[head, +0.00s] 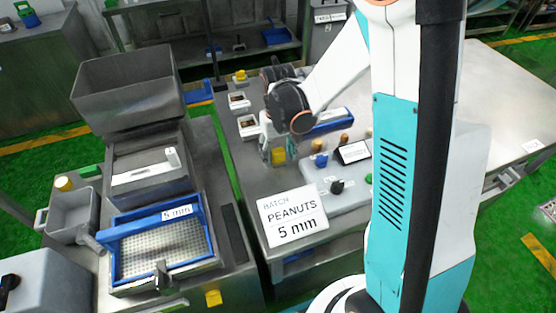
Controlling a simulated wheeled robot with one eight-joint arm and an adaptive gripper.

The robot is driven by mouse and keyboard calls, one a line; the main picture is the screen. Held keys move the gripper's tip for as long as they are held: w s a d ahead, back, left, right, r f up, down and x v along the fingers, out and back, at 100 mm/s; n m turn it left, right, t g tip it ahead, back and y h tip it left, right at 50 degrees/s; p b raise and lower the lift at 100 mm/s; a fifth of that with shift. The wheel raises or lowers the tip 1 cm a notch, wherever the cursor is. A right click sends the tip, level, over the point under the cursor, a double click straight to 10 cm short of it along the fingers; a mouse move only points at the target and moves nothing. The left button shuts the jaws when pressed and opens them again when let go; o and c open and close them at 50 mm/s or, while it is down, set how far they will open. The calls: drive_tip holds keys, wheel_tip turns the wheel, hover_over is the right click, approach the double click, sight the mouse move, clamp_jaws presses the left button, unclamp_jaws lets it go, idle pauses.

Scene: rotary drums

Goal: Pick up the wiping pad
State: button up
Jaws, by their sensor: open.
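A small yellow block (278,155), which looks like the wiping pad, is on the steel table just below my gripper. My gripper (274,150) points down at it with its fingers open. The fingers seem to be around or just above the block; I cannot tell whether they touch it. My arm comes in from the right and hides part of the table behind the gripper.
A white sign (292,216) reading "PEANUTS 5 mm" stands at the table's front. A grey control box (335,190) with knobs is right of my gripper. Small trays (248,127) lie behind left. A blue-framed sieve (163,240) is on the left machine.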

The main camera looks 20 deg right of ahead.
sight(278, 150)
drive_tip(key=shift+f, duration=0.45)
drive_tip(key=shift+r, duration=0.1)
drive_tip(key=c, duration=1.2)
drive_tip(key=shift+c, duration=0.2)
wheel_tip(278, 150, up, 20)
drive_tip(key=p, duration=0.6)
drive_tip(key=shift+o, duration=1.1)
